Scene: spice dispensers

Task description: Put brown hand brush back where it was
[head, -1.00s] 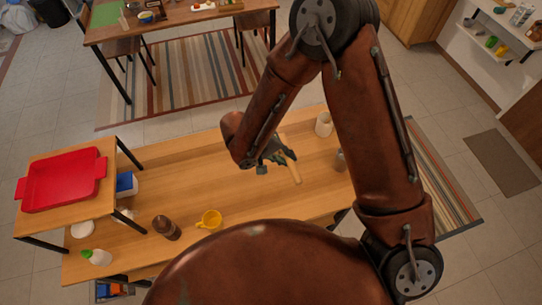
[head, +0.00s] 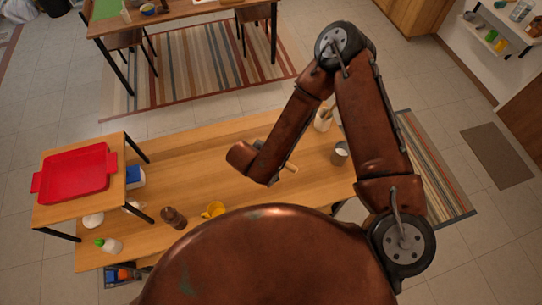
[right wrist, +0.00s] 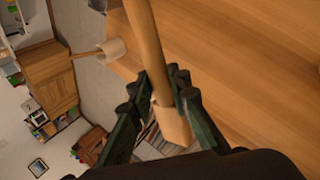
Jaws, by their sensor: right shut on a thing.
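The brown hand brush (right wrist: 148,45) is a light wooden piece with a long handle in the right wrist view. In the head view, only a short wooden end of the brush (head: 291,167) shows beside my right arm. That arm hides the right gripper there. I cannot tell whether the brush touches the table. My left gripper is not in view.
On the wooden table (head: 215,160) stand a cream cup (head: 321,124) with a stick in it, a grey cup (head: 340,153), a yellow mug (head: 214,209) and a brown bottle (head: 173,217). A red tray (head: 75,172) sits on a raised stand at left. The table's middle is clear.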

